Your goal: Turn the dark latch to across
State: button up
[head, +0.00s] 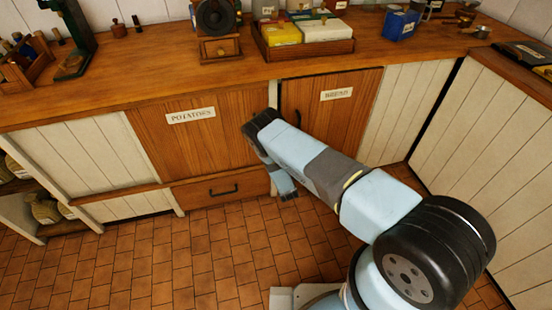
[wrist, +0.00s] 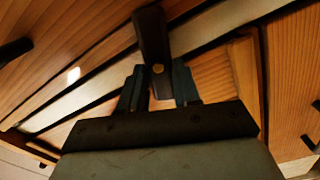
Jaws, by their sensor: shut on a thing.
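The dark latch (wrist: 152,35) is a short dark bar with a brass-coloured screw, in the wrist view. It crosses the pale strip (wrist: 215,30) between wooden panels at a steep angle to the strip. My gripper (wrist: 160,88) has one finger on each side of the latch's lower part and is shut on it. In the head view my arm reaches to the pale post between the POTATOES door (head: 190,130) and the BREAD door (head: 335,110). The latch is hidden there behind my arm.
A drawer (head: 220,190) with a black handle is under the POTATOES door. The wooden counter (head: 130,85) above carries a grinder (head: 216,20), a box of packets (head: 305,45) and a blue tin (head: 400,25). The tiled floor (head: 150,260) is clear at the left.

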jog(key=shift+s+a+f+n, duration=0.1)
jog(key=shift+a+f+n, duration=0.05)
jog(key=shift+n, duration=0.85)
jog(key=shift+s+a+f+n, duration=0.1)
jog(key=shift+a+f+n, duration=0.05)
jog(key=shift+n, duration=0.85)
jog(key=o, duration=0.8)
jog(key=shift+f, duration=0.1)
jog(key=shift+c, duration=0.2)
jog(key=o, duration=0.3)
jog(key=shift+w+d, duration=0.1)
jog(key=shift+d, duration=0.05)
jog(key=v, duration=1.3)
jog(key=shift+s, duration=0.35)
jog(key=shift+d, duration=0.1)
